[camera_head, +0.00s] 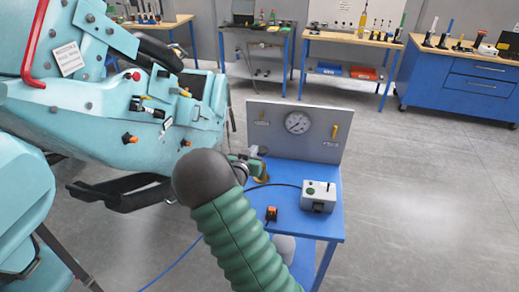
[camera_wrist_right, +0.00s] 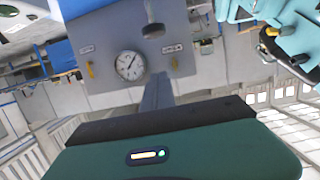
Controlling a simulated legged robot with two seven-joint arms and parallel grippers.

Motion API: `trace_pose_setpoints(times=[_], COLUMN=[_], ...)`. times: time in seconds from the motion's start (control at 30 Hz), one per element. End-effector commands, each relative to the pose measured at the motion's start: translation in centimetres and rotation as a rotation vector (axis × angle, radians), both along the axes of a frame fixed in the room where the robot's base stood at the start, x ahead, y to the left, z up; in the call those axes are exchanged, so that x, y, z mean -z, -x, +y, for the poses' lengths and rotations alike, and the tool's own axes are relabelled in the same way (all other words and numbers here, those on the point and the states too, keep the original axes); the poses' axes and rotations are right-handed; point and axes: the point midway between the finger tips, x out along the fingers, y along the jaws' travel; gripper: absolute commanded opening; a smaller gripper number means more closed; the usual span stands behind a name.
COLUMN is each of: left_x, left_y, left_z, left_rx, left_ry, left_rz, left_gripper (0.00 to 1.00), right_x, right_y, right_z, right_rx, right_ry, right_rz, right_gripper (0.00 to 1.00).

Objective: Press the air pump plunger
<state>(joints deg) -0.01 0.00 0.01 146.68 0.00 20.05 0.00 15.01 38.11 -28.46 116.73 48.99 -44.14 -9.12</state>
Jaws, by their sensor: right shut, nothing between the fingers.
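The air pump is mostly hidden behind my right arm in the head view. In the right wrist view, which is turned upside down, a dark rounded knob on a short stem (camera_wrist_right: 153,27), seemingly the plunger, extends from the blue bench top. My right gripper (camera_head: 250,164) is over the left part of the blue bench (camera_head: 306,228), partly hidden by my dark wrist. Its grey fingers (camera_wrist_right: 157,88) are shut and empty, pointing toward the knob. In the wrist picture a gap shows between fingertips and knob; depth is hard to tell. My left gripper is not in view.
A grey panel (camera_head: 297,145) with a pressure gauge (camera_head: 298,122) stands behind the bench. A grey control box (camera_head: 318,196) and an orange-black switch (camera_head: 271,214) lie on the bench. The teal coaster car (camera_head: 85,105) fills the left. Open floor lies to the right.

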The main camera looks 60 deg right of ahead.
Motion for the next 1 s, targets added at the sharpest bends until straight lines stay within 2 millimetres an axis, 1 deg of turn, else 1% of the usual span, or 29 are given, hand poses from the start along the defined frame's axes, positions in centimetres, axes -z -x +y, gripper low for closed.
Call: trace_pose_setpoints(times=[0.23, 0.33, 0.47, 0.8, 0.83, 0.9, 1.0], left_x=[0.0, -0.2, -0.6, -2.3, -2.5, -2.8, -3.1], left_y=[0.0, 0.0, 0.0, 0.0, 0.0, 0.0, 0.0], left_z=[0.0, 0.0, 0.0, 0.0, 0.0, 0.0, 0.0], left_rx=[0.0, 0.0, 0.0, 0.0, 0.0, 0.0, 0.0], left_ry=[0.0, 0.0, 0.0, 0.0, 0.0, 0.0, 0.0], left_rz=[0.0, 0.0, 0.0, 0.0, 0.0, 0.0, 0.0], left_gripper=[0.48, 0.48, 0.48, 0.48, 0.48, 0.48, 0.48], right_x=[0.1, 0.2, 0.7, 2.4, 2.8, 4.3, 5.4], right_y=[-0.1, -0.2, -0.5, -2.1, -2.1, -2.2, -2.2], right_z=[-0.1, -0.6, -2.5, -9.5, -9.8, -9.4, -9.4], right_rx=[-0.003, -0.003, -0.001, -0.003, -0.003, -0.005, -0.005], right_ry=[-0.002, -0.002, -0.005, -0.005, -0.007, -0.008, -0.005], right_rz=[0.0, -0.001, 0.003, 0.001, 0.003, 0.004, 0.002], right_gripper=[0.0, 0.0, 0.0, 0.0, 0.0, 0.0, 0.0])
